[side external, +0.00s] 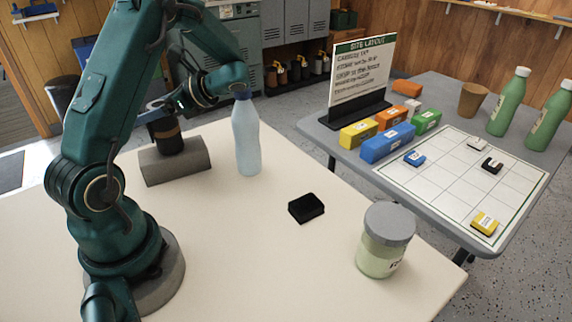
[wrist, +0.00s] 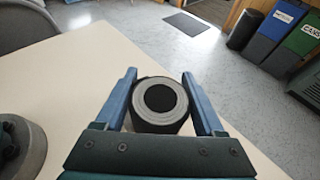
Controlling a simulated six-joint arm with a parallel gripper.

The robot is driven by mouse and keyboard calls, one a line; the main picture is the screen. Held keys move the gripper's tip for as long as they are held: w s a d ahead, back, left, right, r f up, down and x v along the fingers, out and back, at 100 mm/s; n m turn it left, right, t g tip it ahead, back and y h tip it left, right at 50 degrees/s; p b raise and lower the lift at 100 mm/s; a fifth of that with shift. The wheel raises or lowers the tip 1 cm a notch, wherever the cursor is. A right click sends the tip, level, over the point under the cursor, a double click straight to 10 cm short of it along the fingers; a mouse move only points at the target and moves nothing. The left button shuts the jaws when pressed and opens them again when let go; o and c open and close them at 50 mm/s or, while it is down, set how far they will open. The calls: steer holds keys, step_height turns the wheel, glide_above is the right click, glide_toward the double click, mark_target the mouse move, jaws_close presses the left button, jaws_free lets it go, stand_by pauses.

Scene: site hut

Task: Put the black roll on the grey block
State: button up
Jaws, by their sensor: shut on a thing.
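The black roll (side external: 168,139) stands upright right at the top of the grey block (side external: 177,167), a long piece with a rounded top on the left of the cream table. I cannot tell whether its underside touches the block. My gripper (side external: 162,112) is shut on the roll from its sides. In the wrist view, the roll (wrist: 160,103) shows its pale ring-shaped end and dark centre between the two blue fingers of my gripper (wrist: 159,76). The block is hidden in that view.
A pale blue bottle (side external: 246,140) stands close right of the block. A small black box (side external: 306,208) and a grey-lidded jar (side external: 385,240) stand further right. A second table (side external: 440,85) holds coloured blocks, a sign and green bottles. The front middle of the cream table is clear.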

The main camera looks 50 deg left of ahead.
steer(key=shift+f, duration=0.1)
steer(key=o, duration=1.5)
